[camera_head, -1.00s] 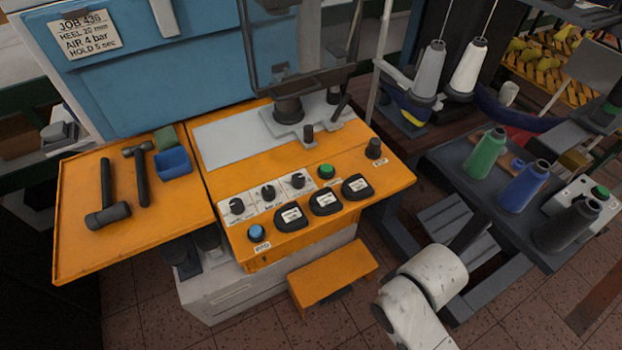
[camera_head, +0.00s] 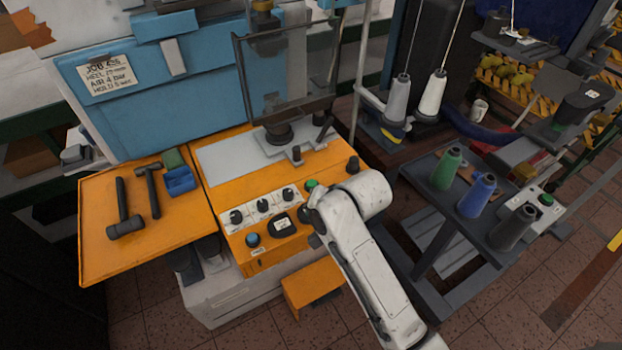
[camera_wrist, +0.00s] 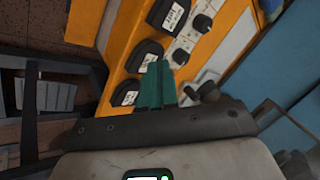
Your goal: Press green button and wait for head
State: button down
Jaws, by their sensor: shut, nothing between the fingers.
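The green button (camera_head: 312,184) sits on the orange control panel (camera_head: 225,170), right beside my white arm, which partly covers the panel. I cannot make out the green button in the wrist view. My gripper (camera_wrist: 156,84) has teal fingers, shut and empty, over the panel among black labelled buttons (camera_wrist: 145,54) and dark knobs (camera_wrist: 181,56). I cannot tell whether the fingers touch anything. In the head view my arm hides the fingers. The machine's dark head (camera_head: 278,132) stands over a grey plate (camera_head: 225,158) behind the panel.
A blue button (camera_head: 252,240) is at the panel's front left. Hammers (camera_head: 123,210) and a blue box (camera_head: 180,180) lie on the left tray. A dark side table at right holds thread cones (camera_head: 476,195) and a box with another green button (camera_head: 545,199). A clear guard (camera_head: 290,70) hangs behind.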

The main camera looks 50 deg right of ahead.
jog(key=w+d+r+m+t, duration=0.1)
jog(key=w+d+m, duration=0.4)
jog(key=w+m, duration=0.15)
notch_tip(320, 180, up, 3)
jog(key=m+t, duration=0.1)
jog(key=m, duration=0.8)
send_over(313, 185)
jog(key=shift+d+f+h, duration=0.15)
jog(key=shift+f+h, duration=0.05)
jog(key=shift+h, duration=0.1)
jog(key=shift+f, duration=0.15)
jog(key=shift+n, duration=0.25)
notch_tip(313, 185, down, 6)
jog(key=b, duration=0.7)
jog(key=shift+f+b, duration=0.2)
jog(key=shift+b, duration=0.1)
jog(key=shift+f+b, duration=0.35)
jog(key=shift+f, duration=0.75)
jog(key=shift+f, duration=0.1)
jog(key=shift+f, duration=0.3)
